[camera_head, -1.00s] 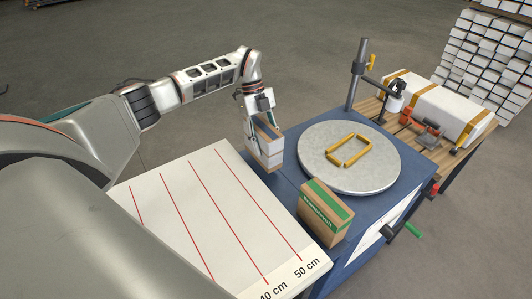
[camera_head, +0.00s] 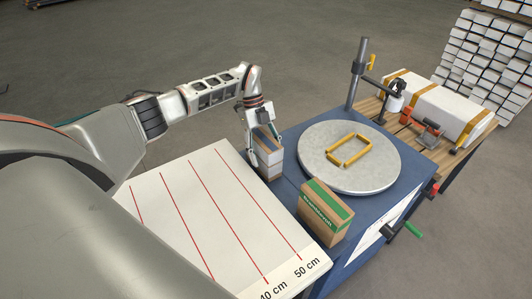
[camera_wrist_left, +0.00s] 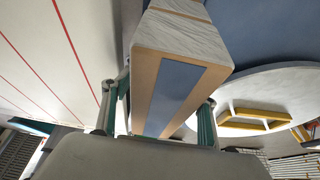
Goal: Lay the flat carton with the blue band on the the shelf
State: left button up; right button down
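The carton with the blue band (camera_head: 268,160) is upright at the left corner of the blue table, its base close to the tabletop; I cannot tell if it touches. In the left wrist view its brown face with the grey-blue band (camera_wrist_left: 176,91) lies between both fingers. My left gripper (camera_head: 262,130) is around its upper part, and the fingers appear to press its two sides (camera_wrist_left: 163,105). No surface is clearly recognisable as the shelf; a pale board with red lines (camera_head: 225,220) lies left of the carton. My right gripper is not in view.
A carton with a green band (camera_head: 326,211) stands at the front of the blue table (camera_head: 292,178). A round grey turntable (camera_head: 375,170) bears a yellow frame (camera_head: 349,150). A post (camera_head: 357,75) rises behind it. The pale board is bare.

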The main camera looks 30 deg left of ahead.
aim_at(262, 136)
pick_arm(q)
jog(key=shift+r, duration=0.1)
jog(key=b+v, duration=0.1)
jog(key=v, duration=1.1)
dwell(0.4)
